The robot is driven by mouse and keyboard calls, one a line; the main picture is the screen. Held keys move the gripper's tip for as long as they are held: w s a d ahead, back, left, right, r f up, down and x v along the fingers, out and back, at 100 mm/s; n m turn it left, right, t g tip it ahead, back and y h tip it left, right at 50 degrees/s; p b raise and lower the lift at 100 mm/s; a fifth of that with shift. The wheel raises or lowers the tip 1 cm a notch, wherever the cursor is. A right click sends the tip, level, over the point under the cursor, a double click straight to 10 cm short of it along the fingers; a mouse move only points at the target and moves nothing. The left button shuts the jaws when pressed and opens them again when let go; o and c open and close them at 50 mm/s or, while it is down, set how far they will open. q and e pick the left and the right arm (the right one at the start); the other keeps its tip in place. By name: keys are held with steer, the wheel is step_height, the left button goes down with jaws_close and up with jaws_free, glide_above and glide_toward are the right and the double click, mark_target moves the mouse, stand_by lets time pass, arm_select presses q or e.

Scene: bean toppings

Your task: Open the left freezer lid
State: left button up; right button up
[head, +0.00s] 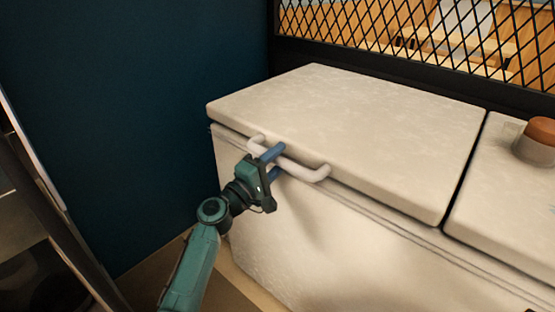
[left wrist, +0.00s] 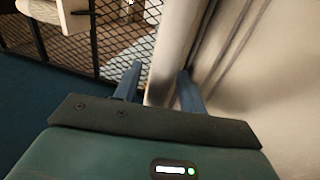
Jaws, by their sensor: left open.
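The white chest freezer (head: 300,245) stands against the dark wall, with two lids side by side. The left freezer lid (head: 345,125) lies flat and closed, with a pale bar handle (head: 308,172) on its front edge. My left gripper (head: 276,162) is at the handle, its blue fingers open with one above and one below the bar. In the left wrist view, the open fingers (left wrist: 157,88) stand either side of a pale bar-like part, probably the handle. I cannot tell whether they touch it. My right gripper is not in view.
The right freezer lid (head: 510,190) is closed and carries a round container with an orange-brown top (head: 540,140). Black mesh (head: 420,40) runs behind the freezer. A dark blue wall (head: 130,120) stands to the left, and a dark-framed unit (head: 40,220) is at the far left.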

arm_select(q)
steer(key=shift+d, duration=0.1)
steer(key=shift+c, duration=0.5)
jaws_close()
